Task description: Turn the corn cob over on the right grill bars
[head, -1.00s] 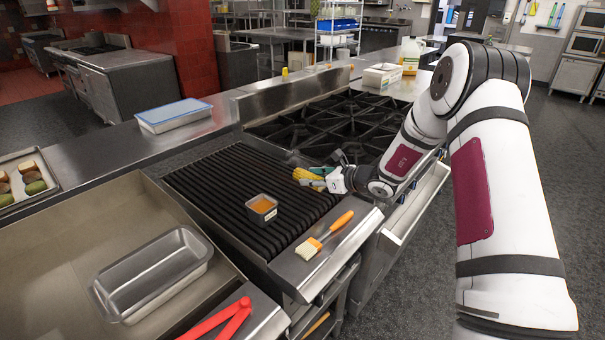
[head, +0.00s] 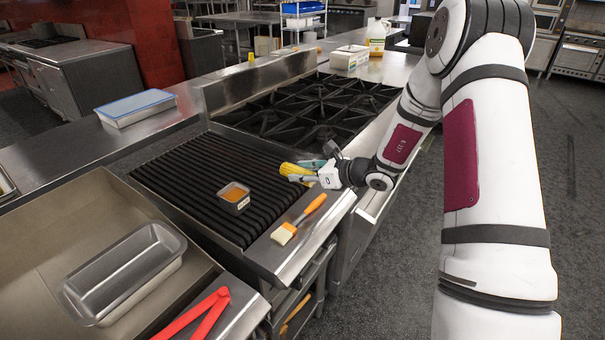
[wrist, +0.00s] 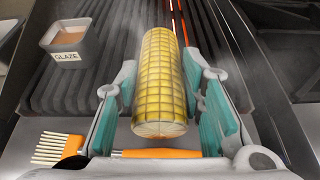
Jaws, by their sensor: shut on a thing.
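The yellow corn cob (head: 293,169) is at the right side of the grill bars (head: 185,168).
A glaze cup (head: 233,198) stands on the bars left of the cob. An orange-handled brush (head: 299,219) lies on the grill's front ledge. The burner range (head: 315,110) is behind. A loaf pan (head: 125,272) and red tongs (head: 200,315) are at front left.

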